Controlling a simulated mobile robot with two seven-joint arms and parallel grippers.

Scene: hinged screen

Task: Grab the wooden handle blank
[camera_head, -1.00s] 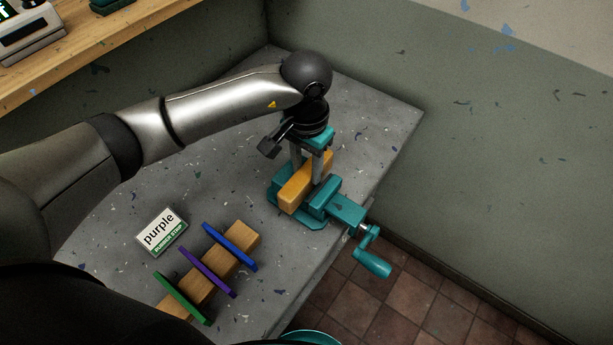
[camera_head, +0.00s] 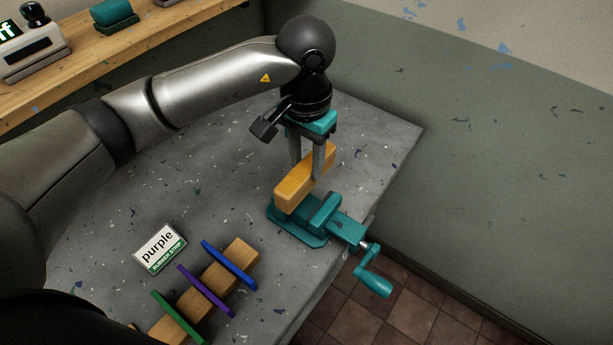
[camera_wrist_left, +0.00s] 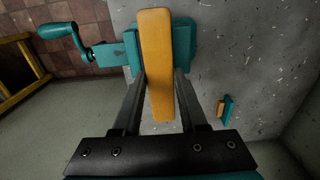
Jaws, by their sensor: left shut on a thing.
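The wooden handle blank (camera_head: 296,187) is a yellow-orange bar. My left gripper (camera_head: 307,172) is shut on it, with one finger on each side. The blank is above the teal vise (camera_head: 322,218) on the grey bench, and its near end looks clear of the jaws. In the left wrist view the blank (camera_wrist_left: 157,60) runs lengthwise between the fingers of my left gripper (camera_wrist_left: 158,80), with the vise (camera_wrist_left: 182,42) behind it. My right gripper is not in view.
A wooden rack (camera_head: 222,280) with green, purple and blue strips lies on the bench (camera_head: 130,215). A card reading "purple" (camera_head: 160,248) lies beside it. The vise crank (camera_head: 372,277) sticks out past the bench edge. A wooden shelf (camera_head: 75,65) is at the upper left.

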